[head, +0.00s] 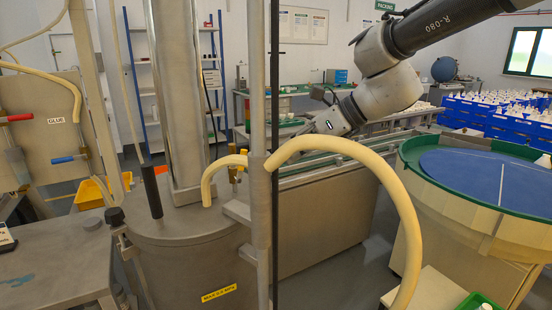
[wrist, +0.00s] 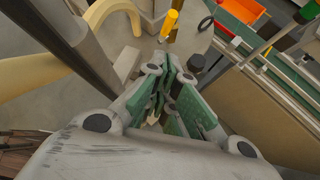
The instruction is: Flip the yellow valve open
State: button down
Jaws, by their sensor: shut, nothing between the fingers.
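The yellow valve handle (wrist: 170,24) shows at the top centre of the wrist view, standing on a metal fitting. In the head view, a small yellow-brown fitting (head: 232,168) beside the upright pole, over the tank lid, looks like the same valve, but it is partly covered. My gripper (wrist: 172,78) has its green-padded fingers together and empty. The yellow handle lies beyond the fingertips, with a visible gap between them. In the head view, the end of my arm is right of the pole, and the fingertips cannot be made out clearly.
A steel tank (head: 185,255) stands in front, with an upright pole (head: 259,200) and a thick cream hose (head: 400,200) arching right. A green-rimmed round table (head: 425,148) is at right. Red (head: 18,118) and blue (head: 66,159) handles are on the left panel.

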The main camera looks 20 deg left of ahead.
jog(key=shift+v, duration=2.35)
jog(key=shift+f, duration=0.1)
